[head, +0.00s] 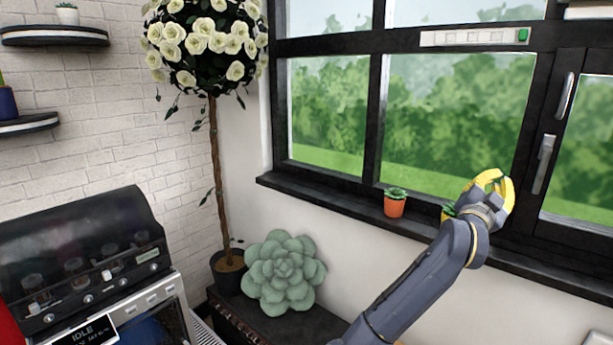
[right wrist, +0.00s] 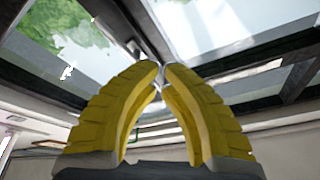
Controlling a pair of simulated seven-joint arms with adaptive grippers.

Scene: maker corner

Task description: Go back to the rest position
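My right gripper (head: 500,182) is raised in front of the window, above the dark sill, at the end of my grey-blue arm from the lower right. Its yellow fingers also show in the right wrist view (right wrist: 161,70). There they curve together, the tips meeting or almost meeting, with nothing held between them. In the head view it overlaps a small plant (head: 447,211) on the sill, partly hidden by the gripper. My left gripper is not in view.
A small orange pot (head: 395,206) with a plant stands on the window sill (head: 330,203). A large succulent (head: 283,272) and a potted rose tree (head: 228,268) stand below. A dark-lidded machine (head: 85,255) is at the lower left; shelves (head: 55,35) hang above it.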

